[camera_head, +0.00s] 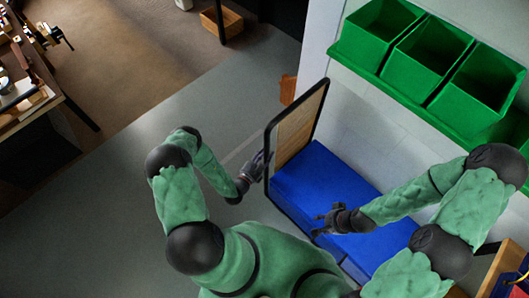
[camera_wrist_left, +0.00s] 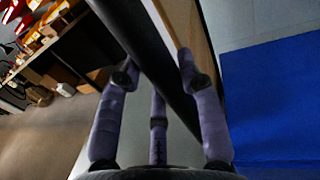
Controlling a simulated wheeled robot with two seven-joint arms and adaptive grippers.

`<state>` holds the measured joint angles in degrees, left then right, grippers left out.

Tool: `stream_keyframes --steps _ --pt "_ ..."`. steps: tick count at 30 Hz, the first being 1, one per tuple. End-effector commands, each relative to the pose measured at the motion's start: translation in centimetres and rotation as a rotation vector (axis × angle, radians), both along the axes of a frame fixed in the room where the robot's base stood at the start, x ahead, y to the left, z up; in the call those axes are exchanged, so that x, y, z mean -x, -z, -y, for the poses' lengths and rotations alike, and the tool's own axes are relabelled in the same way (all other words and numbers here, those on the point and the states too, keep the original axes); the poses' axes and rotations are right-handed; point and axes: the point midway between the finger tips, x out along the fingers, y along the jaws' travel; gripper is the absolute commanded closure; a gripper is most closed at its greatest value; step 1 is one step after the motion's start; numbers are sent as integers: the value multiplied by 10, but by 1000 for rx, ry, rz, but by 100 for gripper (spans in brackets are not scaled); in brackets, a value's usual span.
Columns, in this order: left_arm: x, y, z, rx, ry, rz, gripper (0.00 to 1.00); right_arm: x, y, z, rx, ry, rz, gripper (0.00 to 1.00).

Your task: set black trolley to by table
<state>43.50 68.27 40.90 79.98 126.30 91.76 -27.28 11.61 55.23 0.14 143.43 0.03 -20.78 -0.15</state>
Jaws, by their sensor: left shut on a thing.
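The black trolley shows in the head view as a black tubular frame (camera_head: 268,142) in front of my body, with large blue boxes (camera_head: 320,180) inside or on it. My left gripper (camera_head: 259,168) is at the frame's left upright. In the left wrist view, its fingers (camera_wrist_left: 158,110) lie around the black bar (camera_wrist_left: 150,50), shut on it. My right gripper (camera_head: 325,222) is over the near blue box, fingers spread, and seems empty. The trolley's wheels and lower deck are hidden. A wooden workbench (camera_head: 35,100) with tools on it stands at the upper left.
Green bins (camera_head: 430,55) sit on a green shelf along the wall at the right, close to the trolley. Another wooden surface (camera_head: 505,265) is at the lower right. A wooden crate (camera_head: 222,22) stands at the back. Grey floor (camera_head: 130,190) between trolley and workbench is clear.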

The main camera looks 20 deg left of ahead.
Motion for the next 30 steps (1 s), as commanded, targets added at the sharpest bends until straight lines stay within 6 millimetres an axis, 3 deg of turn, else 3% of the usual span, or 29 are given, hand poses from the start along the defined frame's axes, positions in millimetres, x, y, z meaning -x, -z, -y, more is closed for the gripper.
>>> stream_keyframes --steps 3,4,6,20,23,30 --pt "3 1 7 5 14 -3 100 0 0 0 0 0 0 60" --pt "3 1 7 6 14 -3 55 0 0 0 0 0 0 60" --pt "3 1 8 6 15 -3 39 0 0 0 0 0 0 60" --pt "5 1 4 6 9 -5 39 0 0 0 0 0 0 60" --pt "13 1 2 7 7 -6 39 0 0 0 0 0 0 60" --pt "53 2 -8 7 3 -6 39 0 0 0 0 0 0 60"
